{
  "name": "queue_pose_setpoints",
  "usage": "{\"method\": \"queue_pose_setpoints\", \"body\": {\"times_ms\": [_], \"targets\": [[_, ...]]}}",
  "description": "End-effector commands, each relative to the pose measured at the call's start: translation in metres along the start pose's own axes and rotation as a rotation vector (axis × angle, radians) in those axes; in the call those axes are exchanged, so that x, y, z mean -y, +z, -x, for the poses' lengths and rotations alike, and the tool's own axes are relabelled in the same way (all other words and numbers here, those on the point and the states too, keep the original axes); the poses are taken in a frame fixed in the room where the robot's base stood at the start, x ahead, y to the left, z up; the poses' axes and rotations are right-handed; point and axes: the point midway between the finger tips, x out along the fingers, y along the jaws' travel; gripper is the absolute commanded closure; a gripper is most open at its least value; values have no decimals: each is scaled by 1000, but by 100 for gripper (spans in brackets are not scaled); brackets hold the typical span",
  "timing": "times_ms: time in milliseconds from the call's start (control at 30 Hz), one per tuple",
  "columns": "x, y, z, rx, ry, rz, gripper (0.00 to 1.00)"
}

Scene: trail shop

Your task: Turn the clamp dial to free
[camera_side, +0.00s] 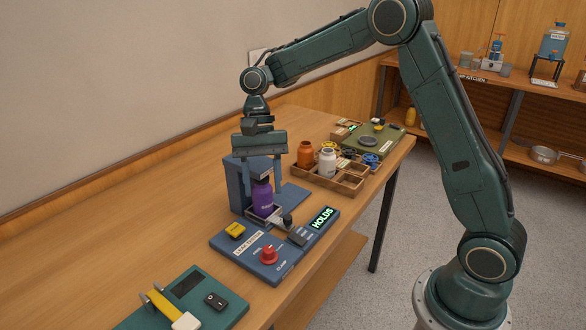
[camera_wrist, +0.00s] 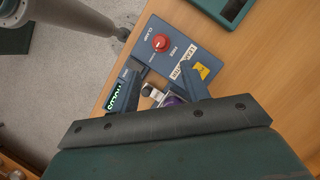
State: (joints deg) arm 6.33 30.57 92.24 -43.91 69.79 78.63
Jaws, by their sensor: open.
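The clamp dial is a red knob (camera_side: 268,255) on the blue leak tester panel (camera_side: 258,270). In the wrist view, the dial (camera_wrist: 160,42) sits between the words CLAMP and FREE; I cannot tell where it points. A purple bottle (camera_side: 262,196) stands upright in the tester's cradle, and a sliver of it (camera_wrist: 172,102) shows in the wrist view. My gripper (camera_side: 262,188) points down with open fingers on either side of the bottle. In the wrist view, the gripper (camera_wrist: 159,70) shows its fingers apart, with the dial beyond the tips.
A display (camera_side: 323,218) glows HOLDS beside a dark-knobbed lever (camera_side: 294,232). A yellow tag (camera_side: 235,230) lies on the panel.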

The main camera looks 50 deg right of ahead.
Motion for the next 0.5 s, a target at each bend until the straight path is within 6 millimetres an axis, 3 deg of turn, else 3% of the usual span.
{"method": "queue_pose_setpoints", "body": {"times_ms": [267, 500], "targets": [[0, 1, -16, 3, 1, -1, 54], [0, 1, -46, 4, 2, 1, 54]]}}
